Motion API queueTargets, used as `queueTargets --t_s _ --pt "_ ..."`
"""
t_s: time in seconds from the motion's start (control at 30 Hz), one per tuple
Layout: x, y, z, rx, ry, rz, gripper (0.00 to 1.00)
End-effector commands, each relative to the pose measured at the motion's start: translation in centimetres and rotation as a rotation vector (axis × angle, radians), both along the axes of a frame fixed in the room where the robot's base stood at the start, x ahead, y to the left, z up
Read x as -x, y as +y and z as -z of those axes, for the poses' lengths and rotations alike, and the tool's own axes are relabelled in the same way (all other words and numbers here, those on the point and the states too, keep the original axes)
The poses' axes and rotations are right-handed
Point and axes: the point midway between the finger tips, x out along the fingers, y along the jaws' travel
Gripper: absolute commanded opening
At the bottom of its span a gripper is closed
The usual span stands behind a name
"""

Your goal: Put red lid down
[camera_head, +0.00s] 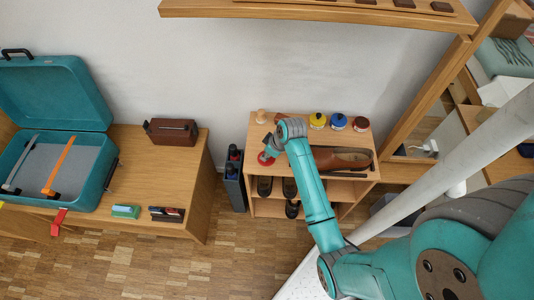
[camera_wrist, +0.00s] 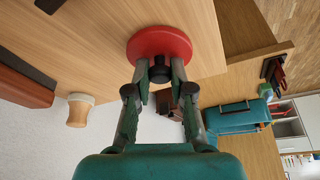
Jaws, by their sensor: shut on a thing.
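The red lid (camera_wrist: 160,45) is a round disc with a black knob (camera_wrist: 160,70). My gripper (camera_wrist: 160,72) is shut on this knob, with one finger on each side. In the head view the red lid (camera_head: 265,159) shows at the left front of the small shelf's top (camera_head: 300,131), beside my gripper (camera_head: 270,148). The lid is over or on the wooden top. I cannot tell whether it touches the wood.
Yellow (camera_head: 317,120), blue (camera_head: 338,121) and red-topped (camera_head: 361,124) jars stand at the shelf's back. A brown shoe (camera_head: 345,158) lies on the right. A small wooden-topped item (camera_head: 261,115) stands back left. Black bottles (camera_head: 234,165) stand left of the shelf.

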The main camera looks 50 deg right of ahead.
Motion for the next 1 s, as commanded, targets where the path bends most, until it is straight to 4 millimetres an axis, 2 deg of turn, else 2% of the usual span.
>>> queueTargets --t_s 0.1,0.13,0.2,0.23,0.5,0.67,1.0 --pt "0.0 0.0 0.3 -0.001 0.001 0.000 0.00" --pt "0.0 0.0 0.3 -0.001 0.001 0.000 0.27" --pt "0.0 0.0 0.2 0.000 0.001 0.000 0.44" --pt "0.0 0.0 0.2 0.000 0.001 0.000 0.47" --pt "0.0 0.0 0.2 0.000 0.000 0.000 0.47" --pt "0.3 -0.1 -0.8 0.000 -0.001 0.001 0.47" --pt "2.6 -0.6 -6.7 0.002 -0.002 0.002 0.47"
